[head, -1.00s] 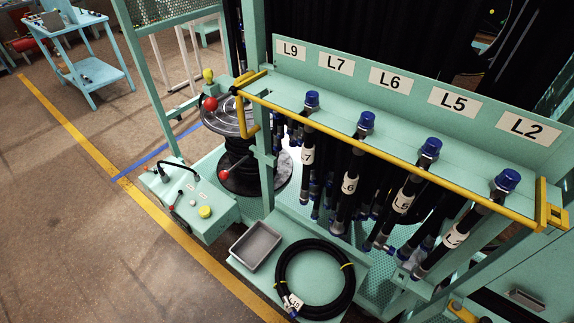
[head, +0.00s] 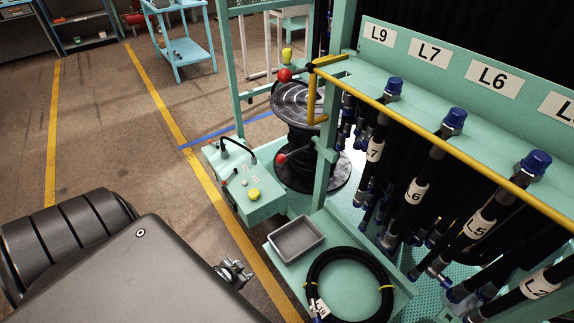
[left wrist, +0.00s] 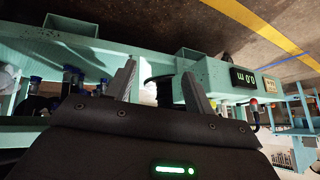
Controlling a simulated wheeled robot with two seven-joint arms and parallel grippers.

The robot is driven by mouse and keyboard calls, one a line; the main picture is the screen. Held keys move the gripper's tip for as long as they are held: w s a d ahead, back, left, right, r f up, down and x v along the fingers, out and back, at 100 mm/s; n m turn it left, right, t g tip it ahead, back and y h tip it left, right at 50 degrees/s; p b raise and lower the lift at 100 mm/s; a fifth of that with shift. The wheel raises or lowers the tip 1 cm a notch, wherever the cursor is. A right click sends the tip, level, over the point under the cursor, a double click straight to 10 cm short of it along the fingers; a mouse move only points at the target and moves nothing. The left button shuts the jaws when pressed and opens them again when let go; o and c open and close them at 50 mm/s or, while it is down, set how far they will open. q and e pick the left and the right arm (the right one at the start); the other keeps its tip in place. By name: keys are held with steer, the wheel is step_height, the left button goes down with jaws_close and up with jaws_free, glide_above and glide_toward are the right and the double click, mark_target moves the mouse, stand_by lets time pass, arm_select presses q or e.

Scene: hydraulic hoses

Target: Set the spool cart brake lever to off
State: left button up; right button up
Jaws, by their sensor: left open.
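The teal spool cart carries a black hose spool (head: 305,105) with a grey top disc. A lever with a red ball knob (head: 285,75) stands by its top. A second red-knobbed lever (head: 281,159) shows lower, in front of the spool. I cannot tell which is the brake lever, nor read its setting. My left gripper (head: 234,272) is at the lower left in the head view, short of the cart and mostly hidden behind my arm. In the left wrist view its fingers (left wrist: 160,90) are apart with nothing between them. My right gripper is not in view.
A teal control box (head: 252,203) with a black handle and a yellow button stands before the spool. A grey tray (head: 296,237) and coiled black hose (head: 349,285) lie nearby. A yellow rail (head: 430,135) fronts the hanging hoses. Open floor lies left.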

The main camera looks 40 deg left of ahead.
arm_select(q)
steer(key=w+a+r+t, duration=0.2)
steer(key=w+r+t, duration=0.1)
steer(key=w+r, duration=0.35)
steer(key=w+a+r+t, duration=0.2)
steer(key=w+a+r, duration=0.1)
steer(key=w+r, duration=0.35)
steer(key=m+t+h+b, duration=0.2)
steer(key=t+h, duration=0.1)
steer(key=t, duration=0.3)
glide_toward(282, 158)
steer(key=w, duration=0.8)
steer(key=w+f, duration=0.1)
steer(key=w, duration=0.1)
steer(key=shift+w+p, duration=0.4)
steer(key=shift+w+d, duration=0.15)
steer(key=shift+w, duration=0.65)
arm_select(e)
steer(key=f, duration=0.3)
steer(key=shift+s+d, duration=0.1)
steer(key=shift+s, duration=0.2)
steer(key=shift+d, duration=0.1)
